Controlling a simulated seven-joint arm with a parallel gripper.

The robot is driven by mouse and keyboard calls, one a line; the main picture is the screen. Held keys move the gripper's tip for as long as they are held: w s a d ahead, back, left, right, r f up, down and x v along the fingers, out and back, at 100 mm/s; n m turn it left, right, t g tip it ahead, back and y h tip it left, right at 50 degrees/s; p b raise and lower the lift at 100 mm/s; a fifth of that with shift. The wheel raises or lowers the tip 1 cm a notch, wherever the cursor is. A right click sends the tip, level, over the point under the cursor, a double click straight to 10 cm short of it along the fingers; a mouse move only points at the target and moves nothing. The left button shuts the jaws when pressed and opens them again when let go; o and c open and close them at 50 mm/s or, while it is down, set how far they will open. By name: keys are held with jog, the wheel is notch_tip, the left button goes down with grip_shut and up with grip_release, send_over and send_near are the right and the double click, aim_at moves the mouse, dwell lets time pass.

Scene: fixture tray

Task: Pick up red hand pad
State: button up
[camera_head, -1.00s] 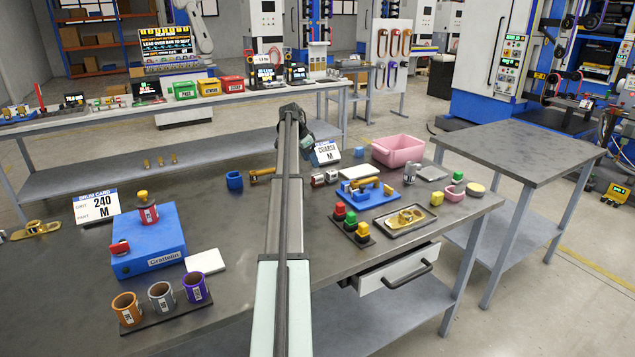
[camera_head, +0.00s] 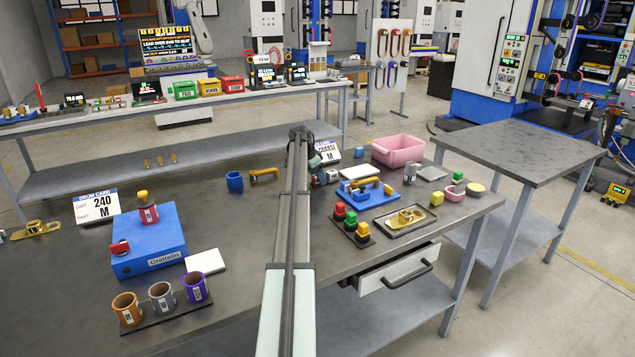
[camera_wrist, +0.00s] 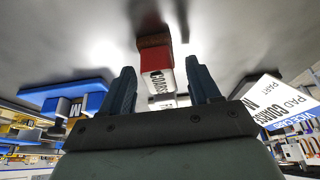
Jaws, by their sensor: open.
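The red hand pad (camera_wrist: 155,58) shows in the wrist view as a red block with a dark brown end and a white label reading COARSE. It appears between the spread fingers of my gripper (camera_wrist: 163,70), around and just beyond their tips. My gripper is open, and I see no clear contact with the pad. In the head view my gripper (camera_head: 316,166) is low over the back middle of the table, by the small pads, and my arm partly hides them. A second white-labelled piece (camera_wrist: 163,104) shows lower between the fingers.
A white card reading COARSE M (camera_head: 328,151) stands close behind my gripper; it also shows in the wrist view (camera_wrist: 277,106). A blue fixture (camera_head: 366,198) is to the right, with a pink bin (camera_head: 398,151) behind it. A yellow-brown handle (camera_head: 264,174) lies left of my arm.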

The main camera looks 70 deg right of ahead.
jog(key=shift+c, duration=0.4)
jog(key=c, duration=1)
jog(key=shift+r, duration=0.15)
notch_tip(320, 180, up, 10)
jog(key=shift+f, duration=0.1)
